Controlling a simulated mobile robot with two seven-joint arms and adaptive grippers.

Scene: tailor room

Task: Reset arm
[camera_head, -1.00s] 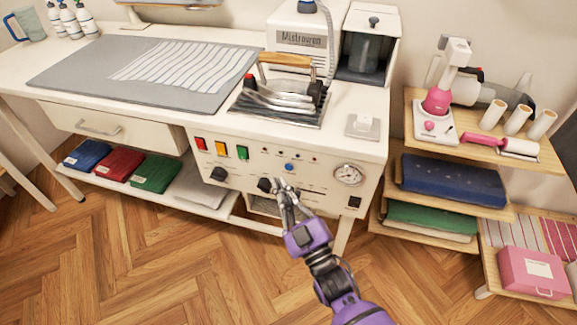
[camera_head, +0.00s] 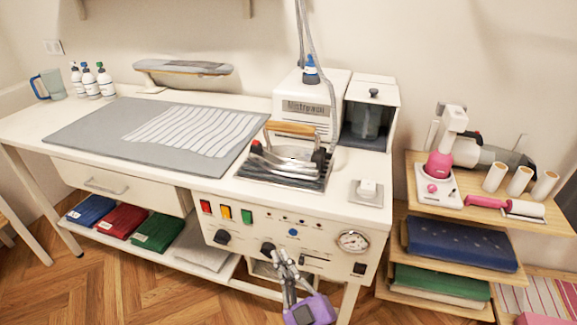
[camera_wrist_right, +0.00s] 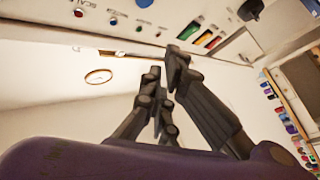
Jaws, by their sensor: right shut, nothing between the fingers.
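My right gripper (camera_head: 285,270) has a purple body and dark grey fingers. In the head view it is at the bottom centre, in front of the lower part of the ironing station's control panel (camera_head: 330,238). Its fingers are together with nothing between them. In the right wrist view the gripper (camera_wrist_right: 165,75) points towards the panel's buttons; I cannot tell whether it touches the panel. My left gripper is not in either view.
The iron (camera_head: 290,150) rests on its stand beside the grey mat (camera_head: 80,130) with striped cloth. A steam generator (camera_head: 310,105) stands behind. Wooden shelves (camera_head: 540,218) with a pink machine (camera_head: 440,165) are at the right. Folded fabrics (camera_head: 120,222) lie below the table.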

